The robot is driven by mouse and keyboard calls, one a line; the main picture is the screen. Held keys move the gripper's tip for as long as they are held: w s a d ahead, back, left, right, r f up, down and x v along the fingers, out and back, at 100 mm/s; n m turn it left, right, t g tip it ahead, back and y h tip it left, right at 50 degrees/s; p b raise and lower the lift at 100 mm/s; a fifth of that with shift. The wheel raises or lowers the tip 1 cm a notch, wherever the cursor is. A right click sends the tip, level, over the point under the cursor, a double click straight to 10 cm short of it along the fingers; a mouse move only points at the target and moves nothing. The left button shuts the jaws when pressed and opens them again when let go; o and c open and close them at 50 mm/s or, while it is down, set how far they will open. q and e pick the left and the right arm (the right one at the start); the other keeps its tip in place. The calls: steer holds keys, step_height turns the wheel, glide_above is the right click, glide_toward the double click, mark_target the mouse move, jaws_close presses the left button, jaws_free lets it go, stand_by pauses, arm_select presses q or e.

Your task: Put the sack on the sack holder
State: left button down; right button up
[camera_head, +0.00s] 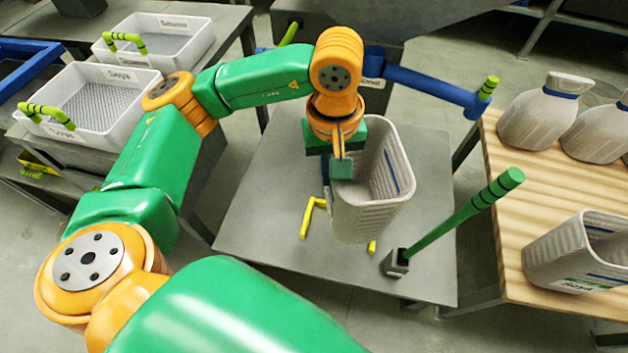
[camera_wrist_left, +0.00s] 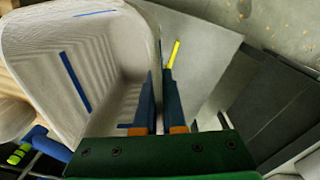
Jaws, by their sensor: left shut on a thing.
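The sack (camera_head: 378,215) is an open, pale woven bag with a blue stripe. It is upright over the grey table in the middle of the head view. My left gripper (camera_head: 341,165) is shut on the sack's left rim. In the left wrist view, the sack (camera_wrist_left: 75,65) fills the left side and its wall runs between the fingers (camera_wrist_left: 160,105). Yellow bent bars (camera_head: 308,218) show beside and below the sack, seemingly parts of the sack holder; the rest is hidden behind the sack. I cannot tell whether the sack touches them. My right gripper is not in view.
A green lever (camera_head: 462,216) rises from the grey table (camera_head: 265,215) right of the sack. A wooden table (camera_head: 505,215) at the right bears closed sacks (camera_head: 540,115) and an open sack (camera_head: 570,258). White trays (camera_head: 105,98) stand at the left. A blue bar (camera_head: 430,88) crosses behind.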

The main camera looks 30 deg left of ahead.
arm_select(q)
steer(key=f+n+b, duration=0.1)
steer(key=f+n, duration=0.1)
steer(key=w+f+n+b, duration=0.1)
steer(key=f, duration=0.2)
steer(key=d+f+n+b, duration=0.1)
steer(key=f+n+b, duration=0.1)
steer(key=f, duration=0.1)
steer(key=shift+w+f+n, duration=0.15)
steer(key=shift+w+n, duration=0.15)
steer(key=shift+w, duration=0.1)
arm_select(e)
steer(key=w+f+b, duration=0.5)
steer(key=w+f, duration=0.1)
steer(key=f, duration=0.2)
arm_select(q)
step_height(320, 180, down, 18)
steer(key=w+d+n+b, duration=0.1)
steer(key=n+b, duration=0.2)
steer(key=n, duration=0.5)
steer(key=shift+d+f, duration=0.15)
steer(key=shift+d, duration=0.15)
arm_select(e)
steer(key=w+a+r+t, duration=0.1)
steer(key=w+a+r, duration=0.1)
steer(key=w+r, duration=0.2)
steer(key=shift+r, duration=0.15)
